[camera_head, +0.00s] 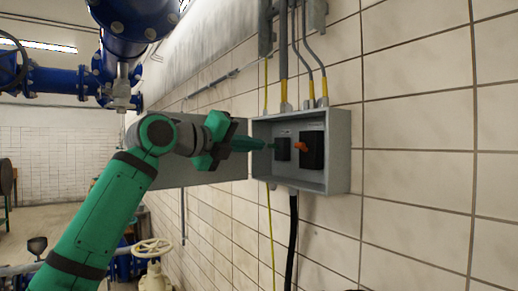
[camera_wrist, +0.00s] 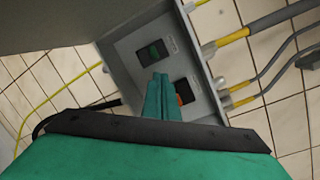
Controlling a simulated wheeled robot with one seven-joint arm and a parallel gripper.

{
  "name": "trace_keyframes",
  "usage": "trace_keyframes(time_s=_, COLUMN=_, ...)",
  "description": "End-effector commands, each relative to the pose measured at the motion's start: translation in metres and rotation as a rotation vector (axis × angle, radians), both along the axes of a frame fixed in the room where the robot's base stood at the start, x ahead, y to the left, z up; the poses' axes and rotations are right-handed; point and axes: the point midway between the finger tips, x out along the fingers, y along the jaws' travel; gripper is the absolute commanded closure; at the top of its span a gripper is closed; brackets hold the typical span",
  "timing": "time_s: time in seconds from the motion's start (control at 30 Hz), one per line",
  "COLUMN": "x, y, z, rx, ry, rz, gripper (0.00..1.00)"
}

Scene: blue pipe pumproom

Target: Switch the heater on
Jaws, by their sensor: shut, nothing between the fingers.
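A grey open switch box (camera_head: 340,150) is fixed to the tiled wall; it also shows in the wrist view (camera_wrist: 122,75). Inside are two black switches. The left switch (camera_head: 283,149) has a green part, clear in the wrist view (camera_wrist: 152,53). The right switch (camera_head: 313,151) carries an orange-red knob (camera_head: 301,147), which is partly hidden behind my fingers in the wrist view (camera_wrist: 185,92). Small labels sit by the switches, too small to read, so I cannot tell which is the heater's. My gripper (camera_head: 268,146) is shut and empty, its tips at the left switch; contact is unclear. It also shows in the wrist view (camera_wrist: 160,76).
The box's grey door (camera_head: 215,172) stands open to the left, close beside my gripper. Grey conduits (camera_head: 283,60) with yellow ends enter the box from above. A black cable (camera_head: 293,240) hangs below. Blue pipes (camera_head: 135,22) are overhead at left. The wall at right is clear.

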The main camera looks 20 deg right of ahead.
Motion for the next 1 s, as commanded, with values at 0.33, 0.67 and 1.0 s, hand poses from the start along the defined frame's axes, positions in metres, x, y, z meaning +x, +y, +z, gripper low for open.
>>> trace_keyframes(time_s=0.33, x=-0.01, y=0.027, z=0.005, rx=0.0, ry=0.0, rz=0.003, gripper=1.0)
trace_keyframes(time_s=0.67, x=-0.01, y=0.029, z=0.005, rx=0.0, ry=0.0, rz=0.005, gripper=1.0)
trace_keyframes(time_s=1.0, x=-0.008, y=0.024, z=-0.027, rx=-0.072, ry=0.042, rz=-0.065, gripper=1.0)
